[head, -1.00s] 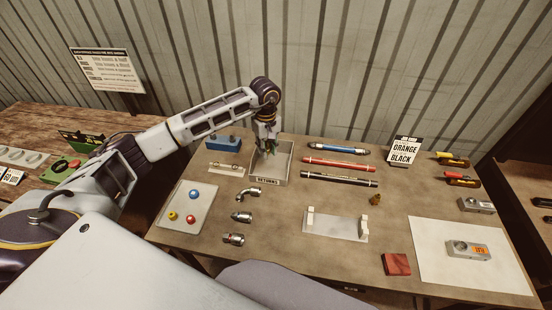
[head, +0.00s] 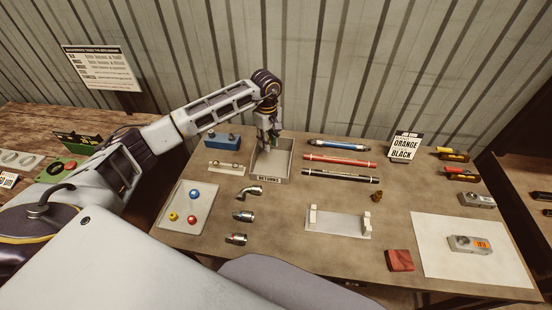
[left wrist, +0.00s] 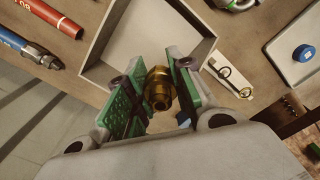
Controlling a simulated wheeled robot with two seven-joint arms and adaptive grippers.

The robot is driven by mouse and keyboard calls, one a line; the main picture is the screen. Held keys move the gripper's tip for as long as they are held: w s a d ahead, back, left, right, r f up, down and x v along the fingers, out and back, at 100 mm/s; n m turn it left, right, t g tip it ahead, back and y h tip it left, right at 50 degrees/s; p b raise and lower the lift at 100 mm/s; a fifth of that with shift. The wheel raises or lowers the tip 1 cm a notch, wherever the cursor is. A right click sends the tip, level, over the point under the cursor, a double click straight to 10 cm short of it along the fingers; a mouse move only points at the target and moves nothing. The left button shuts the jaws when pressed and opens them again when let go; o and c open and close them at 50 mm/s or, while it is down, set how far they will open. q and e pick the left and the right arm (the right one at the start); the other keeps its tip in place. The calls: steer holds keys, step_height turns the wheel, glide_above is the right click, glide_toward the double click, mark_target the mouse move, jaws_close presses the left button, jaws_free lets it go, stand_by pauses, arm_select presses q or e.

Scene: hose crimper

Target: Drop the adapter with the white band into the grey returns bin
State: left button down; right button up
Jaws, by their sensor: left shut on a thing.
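My left gripper (head: 269,143) is over the grey returns bin (head: 269,178), its fingers pointing down into the opening. In the left wrist view the green-padded fingers (left wrist: 157,95) are shut on a brass adapter (left wrist: 159,88). I cannot make out a white band on it from this angle. The bin (left wrist: 197,50) shows behind the adapter in the left wrist view, its floor bare where visible. The adapter is hidden by the fingers in the head view. My right gripper is not in view.
Silver fittings (head: 243,216) lie in front of the bin, and another brass piece (head: 377,196) lies farther right. Blue, red and black hoses (head: 340,160) lie right of the bin. A blue block (head: 222,141) and a small rack (head: 225,168) stand to its left.

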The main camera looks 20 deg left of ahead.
arm_select(q)
steer(key=shift+f, duration=0.15)
stand_by(0.4)
steer(key=shift+f+b, duration=1.15)
steer(key=shift+f, duration=1.65)
steer(key=c, duration=1.2)
jaws_free()
steer(key=shift+o, duration=0.2)
steer(key=shift+r, duration=6)
